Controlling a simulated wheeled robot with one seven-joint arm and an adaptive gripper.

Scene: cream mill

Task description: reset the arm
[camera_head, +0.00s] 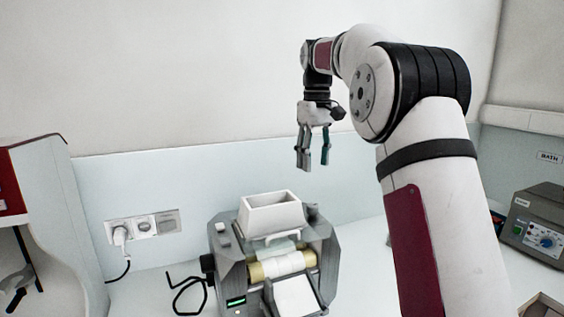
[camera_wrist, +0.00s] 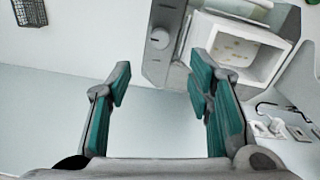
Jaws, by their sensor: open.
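My gripper (camera_head: 313,160) hangs pointing down in the head view, above and behind the mill on the bench. It is open and empty. My arm rises on the right of the head view and bends over to the gripper. The grey mill (camera_head: 232,243) has a white hopper (camera_head: 272,213) on top and pale rollers below it. The hopper also shows in the wrist view (camera_wrist: 282,67), with small bits inside.
A wall socket panel (camera_head: 145,226) with a plug and black cable is left of the mill. A white and red machine (camera_head: 60,215) stands at far left. A grey bath unit (camera_head: 540,225) is at right. A dark wire basket (camera_wrist: 30,12) shows in the wrist view.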

